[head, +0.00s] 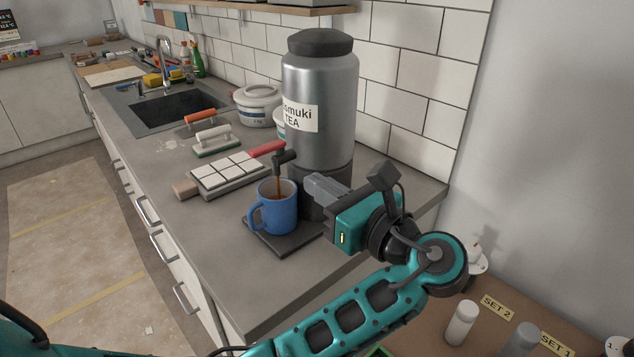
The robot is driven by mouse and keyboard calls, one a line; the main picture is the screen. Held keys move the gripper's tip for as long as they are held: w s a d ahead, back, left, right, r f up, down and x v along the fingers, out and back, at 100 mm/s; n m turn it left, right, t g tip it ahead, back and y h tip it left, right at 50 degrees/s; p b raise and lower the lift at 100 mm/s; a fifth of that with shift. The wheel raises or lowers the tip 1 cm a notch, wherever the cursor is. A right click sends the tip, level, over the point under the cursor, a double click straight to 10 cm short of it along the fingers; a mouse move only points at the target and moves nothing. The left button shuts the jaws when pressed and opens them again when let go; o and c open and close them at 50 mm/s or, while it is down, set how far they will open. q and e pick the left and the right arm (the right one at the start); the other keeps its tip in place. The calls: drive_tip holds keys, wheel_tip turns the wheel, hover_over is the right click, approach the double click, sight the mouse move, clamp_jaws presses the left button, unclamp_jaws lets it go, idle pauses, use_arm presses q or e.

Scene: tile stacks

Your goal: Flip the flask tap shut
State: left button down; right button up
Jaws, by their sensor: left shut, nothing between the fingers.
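A tall silver flask (320,85) with a dark lid and a tea label stands on the counter against the tiled wall. Its black tap (283,156) sticks out low on the left side, and a brown stream runs from it into a blue mug (273,215). The mug stands on a dark square tile (292,243). My left gripper (314,186) is shut and empty, just right of the mug and in front of the flask's dark base, below the tap. It hides part of the base. My right gripper does not show.
A sink (175,108) is farther back. The counter's front right area is clear.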

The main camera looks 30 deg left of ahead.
sight(266, 152)
use_arm(q)
drive_tip(key=x, duration=1.1)
drive_tip(key=shift+a, duration=0.2)
drive_tip(key=shift+m+t, duration=0.3)
drive_tip(key=shift+t, duration=0.1)
